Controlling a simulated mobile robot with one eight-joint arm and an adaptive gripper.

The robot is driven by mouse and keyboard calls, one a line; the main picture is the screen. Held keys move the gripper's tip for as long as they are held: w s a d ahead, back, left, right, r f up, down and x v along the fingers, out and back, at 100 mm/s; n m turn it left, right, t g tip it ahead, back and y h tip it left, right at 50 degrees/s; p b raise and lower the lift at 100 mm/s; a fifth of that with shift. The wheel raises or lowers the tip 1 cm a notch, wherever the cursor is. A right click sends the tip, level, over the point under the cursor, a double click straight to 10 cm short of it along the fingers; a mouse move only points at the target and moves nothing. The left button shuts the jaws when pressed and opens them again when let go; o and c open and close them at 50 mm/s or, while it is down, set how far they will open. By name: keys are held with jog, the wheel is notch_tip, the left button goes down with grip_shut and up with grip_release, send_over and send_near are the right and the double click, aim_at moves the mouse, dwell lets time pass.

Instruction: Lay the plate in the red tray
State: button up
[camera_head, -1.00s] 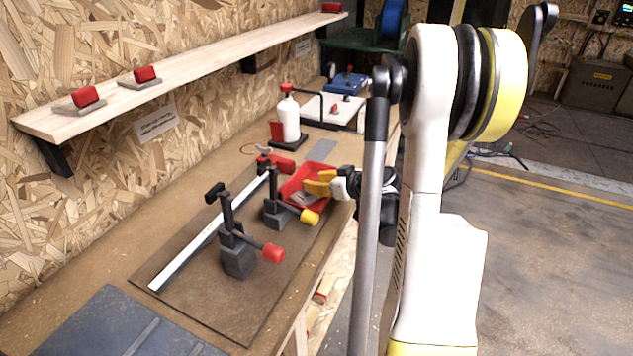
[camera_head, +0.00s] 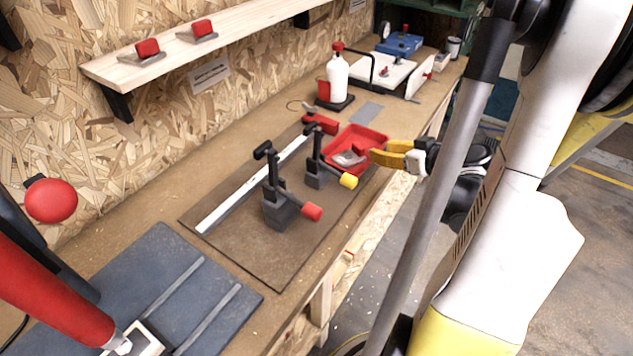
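The red tray (camera_head: 374,138) lies on the bench behind the yellow-tipped clamp. A small grey plate (camera_head: 347,159) with a red grip lies inside it, toward the near side; the clamp partly covers that corner, so I cannot tell if the plate is fully flat. My gripper (camera_head: 374,156), with yellow fingers, is at the tray's right edge, to the right of the plate and apart from it. Its fingers look parted and nothing shows between them.
Two dark clamp stands, one red-tipped (camera_head: 312,212) and one yellow-tipped (camera_head: 348,181), stand on the brown mat (camera_head: 250,255) close to the tray. A white bottle (camera_head: 340,78) stands behind. A shelf (camera_head: 190,52) with red-gripped plates runs along the wall.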

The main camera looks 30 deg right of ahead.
jog(key=a+r+g, duration=0.1)
jog(key=a, duration=0.8)
jog(key=s+a+r+g, duration=0.1)
jog(key=a+r+g, duration=0.1)
jog(key=a, duration=0.6)
jog(key=s+a+r+g, duration=0.1)
jog(key=a+g, duration=0.1)
jog(key=a, duration=0.7)
jog(key=shift+a+r+y, duration=0.35)
jog(key=shift+r+y, duration=0.05)
jog(key=s+a+r+h, duration=0.1)
jog(key=s+a, duration=0.4)
jog(key=shift+s+r, duration=0.15)
jog(key=shift+r, duration=0.2)
